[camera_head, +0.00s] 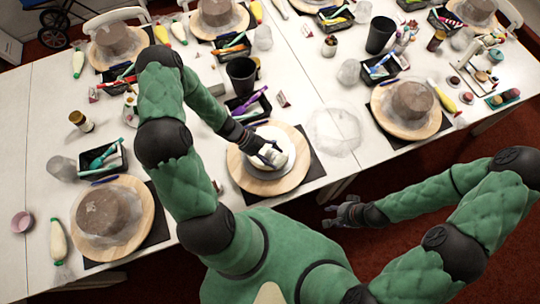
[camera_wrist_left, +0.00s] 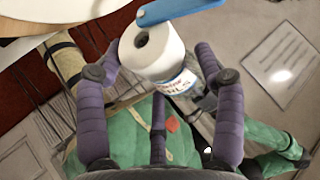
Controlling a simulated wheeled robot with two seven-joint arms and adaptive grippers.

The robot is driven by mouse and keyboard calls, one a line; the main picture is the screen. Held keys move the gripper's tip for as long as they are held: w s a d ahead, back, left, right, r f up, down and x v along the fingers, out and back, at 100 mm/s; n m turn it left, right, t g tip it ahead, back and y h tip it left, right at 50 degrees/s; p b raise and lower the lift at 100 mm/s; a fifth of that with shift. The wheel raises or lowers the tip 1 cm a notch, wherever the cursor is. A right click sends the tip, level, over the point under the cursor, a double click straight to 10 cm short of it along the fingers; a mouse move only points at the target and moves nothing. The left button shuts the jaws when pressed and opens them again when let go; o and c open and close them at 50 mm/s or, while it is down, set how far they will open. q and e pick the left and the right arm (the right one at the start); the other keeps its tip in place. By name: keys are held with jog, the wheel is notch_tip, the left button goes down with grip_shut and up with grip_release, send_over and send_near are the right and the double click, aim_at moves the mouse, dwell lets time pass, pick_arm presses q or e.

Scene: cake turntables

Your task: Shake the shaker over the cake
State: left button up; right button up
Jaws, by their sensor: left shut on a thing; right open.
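My left gripper (camera_head: 272,155) is shut on the shaker (camera_wrist_left: 172,65). In the left wrist view the shaker is a white cylinder with a dark hole in its end and a printed label, held between purple fingers. In the head view the gripper is over a white round cake (camera_head: 256,172) on a wooden turntable (camera_head: 293,180). The hand hides part of the cake, and the shaker is hard to tell from it there. My right gripper (camera_head: 345,213) is open and empty, in front of the table edge.
A blue strip-like tool (camera_wrist_left: 178,10) crosses the top of the left wrist view. A black cup (camera_head: 241,76) and a black tray (camera_head: 248,107) stand behind the turntable. Clear plastic (camera_head: 333,131) lies to its right. Other cakes on turntables stand at left (camera_head: 108,212) and right (camera_head: 410,102).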

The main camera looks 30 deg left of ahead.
pick_arm(q)
jog(key=shift+w+a+f, duration=0.15)
jog(key=shift+a+f, duration=0.05)
jog(key=shift+a, duration=0.15)
jog(key=shift+a+h, duration=0.1)
jog(key=shift+h, duration=0.3)
jog(key=shift+r, duration=0.15)
jog(key=shift+d+r, duration=0.15)
jog(key=shift+d, duration=0.1)
jog(key=shift+a+f+b, duration=0.2)
jog(key=shift+a+b, duration=0.05)
jog(key=shift+b, duration=0.15)
jog(key=shift+a+h+b, duration=0.15)
jog(key=shift+h+b, duration=0.15)
jog(key=shift+h, duration=0.2)
jog(key=shift+r, duration=0.15)
